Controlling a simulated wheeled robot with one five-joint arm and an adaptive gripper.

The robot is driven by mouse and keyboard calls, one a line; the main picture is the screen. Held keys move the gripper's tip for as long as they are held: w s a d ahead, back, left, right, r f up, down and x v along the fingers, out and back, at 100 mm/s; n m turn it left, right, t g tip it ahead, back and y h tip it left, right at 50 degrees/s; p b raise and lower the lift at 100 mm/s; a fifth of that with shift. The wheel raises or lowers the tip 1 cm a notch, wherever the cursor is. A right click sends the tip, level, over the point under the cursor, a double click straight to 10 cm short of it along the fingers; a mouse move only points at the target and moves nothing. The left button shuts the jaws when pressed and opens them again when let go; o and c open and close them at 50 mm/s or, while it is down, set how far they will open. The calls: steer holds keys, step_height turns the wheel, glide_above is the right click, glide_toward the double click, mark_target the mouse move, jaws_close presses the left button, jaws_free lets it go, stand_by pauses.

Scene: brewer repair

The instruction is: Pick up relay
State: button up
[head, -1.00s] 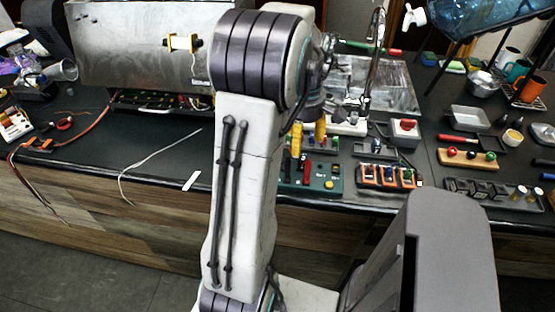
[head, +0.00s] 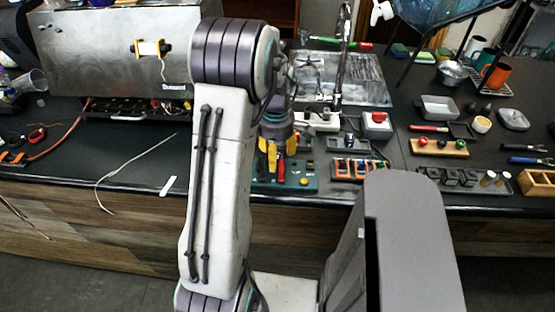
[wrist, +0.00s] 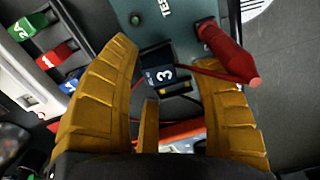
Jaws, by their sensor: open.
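The relay (wrist: 160,72) is a small dark block with a white "3" on its label. In the wrist view it lies between my gripper's two fingers, beside the teal test board (wrist: 178,16); I cannot tell whether it is seated there. My gripper (wrist: 165,50) has yellow-orange fingers spread apart, with a gap on each side of the relay. In the head view, my gripper (head: 276,152) points down over the teal test board (head: 298,184). I cannot make out the relay there.
A red-handled probe (wrist: 228,52) lies against the right finger in the wrist view. Coloured numbered blocks (wrist: 52,57) stand at left. In the head view, an orange rack (head: 352,170) is just right of the board. The counter left of the white strip (head: 168,186) is mostly clear.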

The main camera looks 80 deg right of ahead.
steer(key=shift+f, duration=0.55)
steer(key=shift+c, duration=0.5)
jaws_close()
